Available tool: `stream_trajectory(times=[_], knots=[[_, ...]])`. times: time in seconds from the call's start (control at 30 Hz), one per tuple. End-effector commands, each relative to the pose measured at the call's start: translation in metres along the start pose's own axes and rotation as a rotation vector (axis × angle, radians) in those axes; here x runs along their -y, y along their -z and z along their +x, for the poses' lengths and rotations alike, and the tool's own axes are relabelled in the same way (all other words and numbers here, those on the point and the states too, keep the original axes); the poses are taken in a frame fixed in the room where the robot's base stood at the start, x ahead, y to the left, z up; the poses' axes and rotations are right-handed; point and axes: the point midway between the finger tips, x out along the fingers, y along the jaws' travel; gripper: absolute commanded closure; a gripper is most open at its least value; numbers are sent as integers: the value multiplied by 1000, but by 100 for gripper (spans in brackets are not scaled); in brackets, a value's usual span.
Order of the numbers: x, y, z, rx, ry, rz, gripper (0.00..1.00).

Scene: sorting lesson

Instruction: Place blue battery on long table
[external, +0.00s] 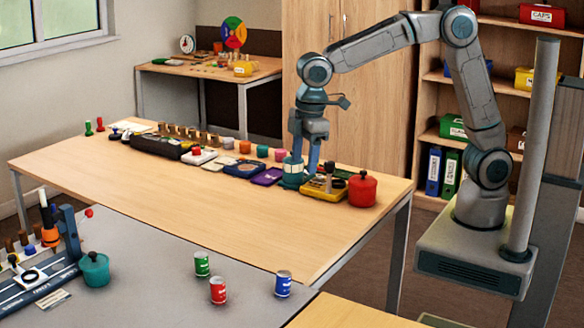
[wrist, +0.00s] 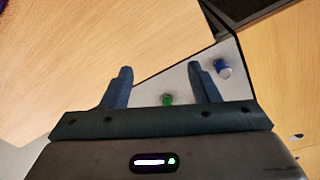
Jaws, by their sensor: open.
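The blue battery (external: 283,284) stands upright on the grey table, near its right edge beside the long wooden table (external: 240,225). It also shows in the wrist view (wrist: 223,69), just right of the right finger. My gripper (external: 304,165) points down over the far right part of the long table, well away from the battery. In the wrist view my gripper (wrist: 160,69) has its fingers apart with nothing held between them. The long table's bare wood (wrist: 70,60) fills the left of that view.
Green (external: 202,264) and red (external: 218,290) batteries stand left of the blue one. A teal pot (external: 95,270) is on the grey table. A red pot (external: 362,190) and a row of trays and blocks line the long table's far edge. Its front half is clear.

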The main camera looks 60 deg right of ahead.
Motion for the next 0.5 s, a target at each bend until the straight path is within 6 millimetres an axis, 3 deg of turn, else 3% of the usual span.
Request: stream_trajectory(times=[0.03, 0.2, 0.33, 0.5], knots=[[22, 26, 12, 10, 8, -82, 45], [92, 87, 41, 29, 22, -309, 45], [133, 112, 57, 37, 29, -424, 45], [156, 124, 68, 43, 32, -487, 45]])
